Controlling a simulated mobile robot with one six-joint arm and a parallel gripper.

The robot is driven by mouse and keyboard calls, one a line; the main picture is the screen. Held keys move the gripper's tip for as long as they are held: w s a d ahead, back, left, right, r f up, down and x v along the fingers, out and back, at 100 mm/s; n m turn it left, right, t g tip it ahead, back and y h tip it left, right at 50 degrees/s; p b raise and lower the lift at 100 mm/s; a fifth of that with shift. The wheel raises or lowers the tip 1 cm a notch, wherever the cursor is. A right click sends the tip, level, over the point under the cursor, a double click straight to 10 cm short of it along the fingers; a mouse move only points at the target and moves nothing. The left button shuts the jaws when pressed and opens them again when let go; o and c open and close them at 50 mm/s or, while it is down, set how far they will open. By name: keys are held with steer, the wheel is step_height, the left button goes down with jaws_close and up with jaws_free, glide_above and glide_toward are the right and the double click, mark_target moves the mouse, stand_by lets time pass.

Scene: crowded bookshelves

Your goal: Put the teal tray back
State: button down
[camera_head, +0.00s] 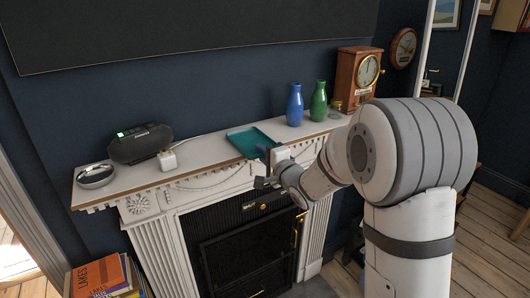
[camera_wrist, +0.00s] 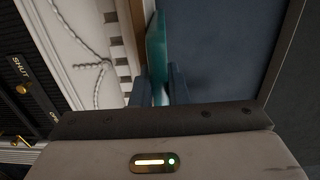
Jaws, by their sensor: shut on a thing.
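The teal tray (camera_head: 252,141) is on the white mantelpiece, in its middle part, with its near right edge at my gripper (camera_head: 268,165). I cannot tell whether it rests flat on the mantel or is slightly raised. In the wrist view the tray (camera_wrist: 156,45) shows edge-on as a thin teal strip running between the two dark fingers of my gripper (camera_wrist: 159,88). My gripper is shut on the tray's edge. The gripper hides part of the tray's near side in the head view.
The mantelpiece (camera_head: 205,153) carries a black radio (camera_head: 140,144), a small white box (camera_head: 167,160) and a silver dish (camera_head: 95,176) on the left. A blue vase (camera_head: 295,105), a green vase (camera_head: 318,101) and a wooden clock (camera_head: 357,75) stand on the right. Books (camera_head: 100,277) lie below left.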

steer(key=shift+s, duration=0.1)
steer(key=c, duration=1.8)
jaws_free()
steer(key=shift+f, duration=0.1)
steer(key=shift+c, duration=0.2)
steer(key=o, duration=0.4)
steer(key=shift+o, duration=0.2)
